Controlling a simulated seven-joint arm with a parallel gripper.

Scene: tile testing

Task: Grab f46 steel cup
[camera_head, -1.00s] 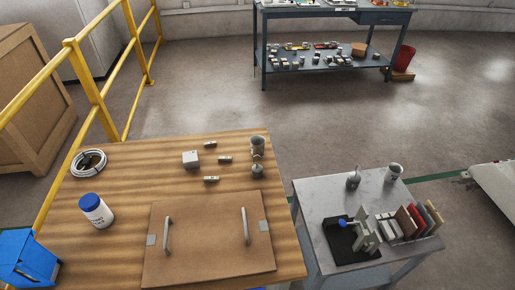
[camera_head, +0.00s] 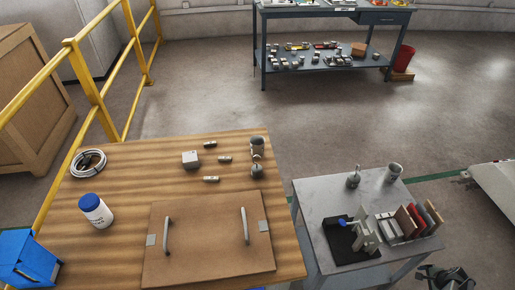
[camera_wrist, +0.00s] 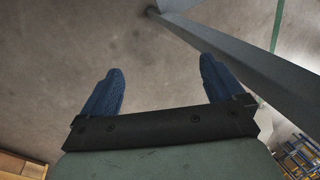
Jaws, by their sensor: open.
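Two grey metal cups show in the head view. One cup (camera_head: 257,144) stands at the far right corner of the wooden table, and the other cup (camera_head: 393,173) stands at the back right of the grey side table. I cannot read an f46 mark on either. My gripper (camera_head: 440,275) is at the bottom right edge of the head view, beyond the side table's front right corner and apart from both cups. In the wrist view my gripper (camera_wrist: 161,67) has its two blue fingers wide apart with nothing between them. No cup shows in that view.
Small grey vessels with hooked handles stand near each cup, one on the wooden table (camera_head: 257,171) and one on the side table (camera_head: 353,180). Upright tiles (camera_head: 410,221) and a black tray (camera_head: 345,248) occupy the side table's front. A grey table leg (camera_wrist: 235,65) crosses the wrist view.

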